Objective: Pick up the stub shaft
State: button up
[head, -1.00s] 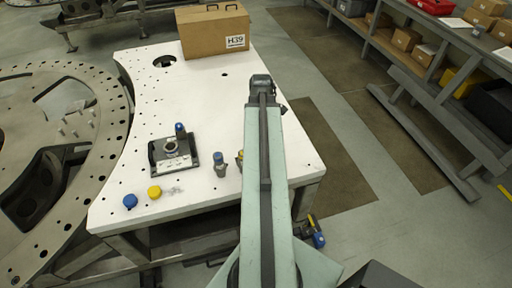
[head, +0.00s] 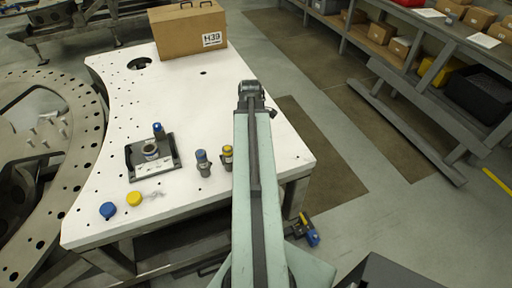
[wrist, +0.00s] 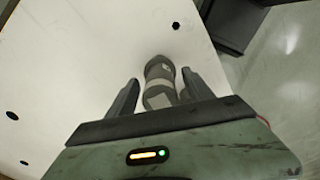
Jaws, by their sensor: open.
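A grey, stepped cylinder, which looks like the stub shaft (wrist: 159,83), shows in the wrist view on the white plate (wrist: 90,60). It lies between the two dark fingers of my gripper (wrist: 156,92), with a gap visible on the left side. The fingers are open and I cannot tell whether the right one touches it. In the head view my arm reaches over the white plate (head: 105,95) and hides this part and most of my gripper.
A blue-topped fitting (head: 203,163) and a yellow-topped fitting (head: 228,158) stand left of my arm. A dark block (head: 135,160), a blue cap (head: 108,210), a yellow cap (head: 134,199) and a cardboard box (head: 185,38) are also on the plate.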

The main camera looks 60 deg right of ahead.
jog(key=shift+f, duration=0.25)
jog(key=shift+c, duration=0.3)
grip_shut()
dwell(1.0)
